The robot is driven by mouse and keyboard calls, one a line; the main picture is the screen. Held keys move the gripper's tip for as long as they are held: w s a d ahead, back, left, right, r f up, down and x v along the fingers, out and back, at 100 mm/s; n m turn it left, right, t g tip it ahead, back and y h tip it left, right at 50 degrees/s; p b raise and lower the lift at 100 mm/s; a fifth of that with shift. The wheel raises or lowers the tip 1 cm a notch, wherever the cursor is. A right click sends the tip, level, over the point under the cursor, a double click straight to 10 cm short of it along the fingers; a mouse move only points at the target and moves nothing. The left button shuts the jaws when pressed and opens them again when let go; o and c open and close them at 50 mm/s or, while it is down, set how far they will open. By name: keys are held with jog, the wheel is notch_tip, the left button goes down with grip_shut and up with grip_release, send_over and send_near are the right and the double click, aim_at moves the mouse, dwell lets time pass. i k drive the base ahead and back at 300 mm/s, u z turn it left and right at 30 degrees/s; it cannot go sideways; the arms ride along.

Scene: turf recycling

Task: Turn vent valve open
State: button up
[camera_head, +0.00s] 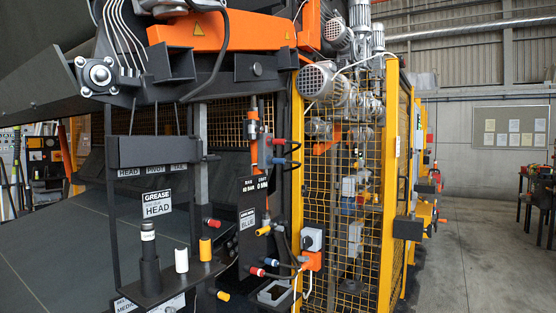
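No part is clearly marked as the vent valve at this size. A slim orange upright unit (261,152) stands at the centre, with small fittings and black hoses on its right side. A red-tipped fitting (278,141) sticks out there. Lower down are a yellow-tipped fitting (263,230), a red-tipped fitting (257,271) and a blue-tipped fitting (271,262). Whether any valve is open or shut cannot be told. My gripper is not in view.
A yellow mesh guard (341,220) with motors behind it stands right of the fittings. A black shelf (174,287) with a dark cylinder and a grease sign (157,204) are at left. A black box (407,228) juts out at right. Grey floor beyond is open.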

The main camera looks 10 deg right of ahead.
aim_at(258, 232)
jog(key=k, duration=0.65)
jog(key=u, duration=0.4)
jog(key=i, duration=1.6)
jog(key=z, duration=0.7)
